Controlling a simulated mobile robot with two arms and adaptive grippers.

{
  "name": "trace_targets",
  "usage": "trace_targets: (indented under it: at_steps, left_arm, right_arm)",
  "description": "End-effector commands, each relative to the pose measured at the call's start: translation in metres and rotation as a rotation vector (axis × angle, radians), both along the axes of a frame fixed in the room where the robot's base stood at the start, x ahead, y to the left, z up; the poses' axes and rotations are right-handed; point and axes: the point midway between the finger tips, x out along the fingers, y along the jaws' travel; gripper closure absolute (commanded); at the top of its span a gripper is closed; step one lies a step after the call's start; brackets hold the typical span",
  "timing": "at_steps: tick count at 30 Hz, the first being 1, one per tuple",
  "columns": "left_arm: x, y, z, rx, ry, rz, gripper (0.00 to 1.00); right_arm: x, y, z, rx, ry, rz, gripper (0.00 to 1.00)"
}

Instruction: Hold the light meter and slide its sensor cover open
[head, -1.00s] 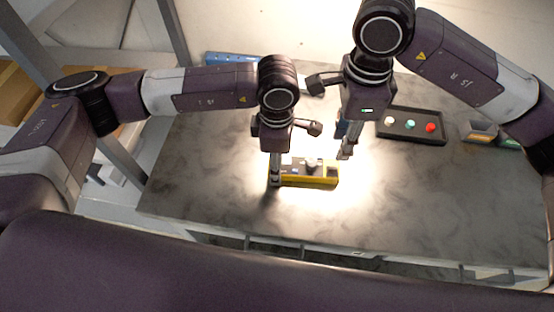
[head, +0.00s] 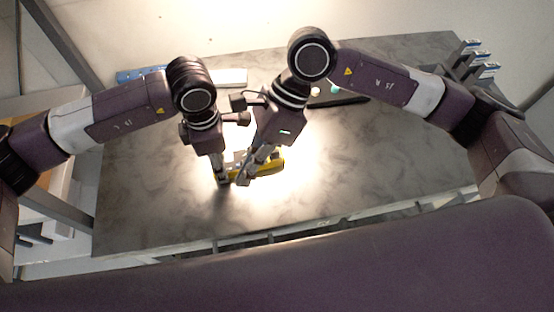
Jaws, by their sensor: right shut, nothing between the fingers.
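The light meter (head: 271,167) is a yellow, flat device lying on the grey table under a bright pool of light. Its right part shows; its left part is mostly hidden behind my grippers, and I cannot make out the sensor cover. My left gripper (head: 222,180) points down at the meter's left end; whether its fingers grip the meter is too small to tell. My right gripper (head: 243,180) is shut and empty, slanting down across the meter's left part, close beside the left gripper. I cannot tell whether it touches the meter.
A dark tray (head: 352,101) with small coloured pieces is partly hidden behind my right arm. A blue object (head: 138,76) and a white one (head: 232,78) lie along the back edge. Several grey-blue holders (head: 484,70) stand at the far right. The table's right front is clear.

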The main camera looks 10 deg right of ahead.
Motion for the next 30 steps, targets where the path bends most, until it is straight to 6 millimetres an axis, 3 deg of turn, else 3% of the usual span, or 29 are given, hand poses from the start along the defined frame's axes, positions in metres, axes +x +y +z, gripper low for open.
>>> trace_targets:
  at_steps: [1, 6, 12, 15, 19, 23, 30]
  left_arm:
    - [0.000, 0.000, 0.000, 0.000, 0.000, 0.000, 0.88]
    - [0.000, 0.000, 0.000, 0.000, 0.000, 0.000, 0.88]
    - [0.000, 0.000, 0.000, 0.000, 0.000, 0.000, 0.88]
    - [0.000, 0.000, 0.000, 0.000, 0.000, 0.000, 0.88]
    - [0.000, 0.000, 0.000, 0.000, 0.000, 0.000, 0.88]
    - [0.000, 0.000, 0.000, 0.000, 0.000, 0.000, 0.88]
    - [0.000, 0.000, 0.000, 0.000, 0.000, 0.000, 0.88]
  right_arm:
    - [-0.015, 0.014, -0.005, 0.083, 0.048, -0.018, 1.00]
    - [-0.048, 0.068, -0.005, 0.377, 0.084, -0.044, 1.00]
    - [-0.071, 0.117, 0.011, 0.700, 0.039, -0.128, 1.00]
    - [-0.075, 0.132, 0.022, 0.836, 0.001, -0.208, 1.00]
    - [-0.073, 0.141, 0.036, 0.982, -0.067, -0.345, 1.00]
    - [-0.066, 0.137, 0.046, 1.082, -0.156, -0.513, 1.00]
    - [-0.047, 0.099, 0.045, 1.113, -0.352, -0.882, 1.00]
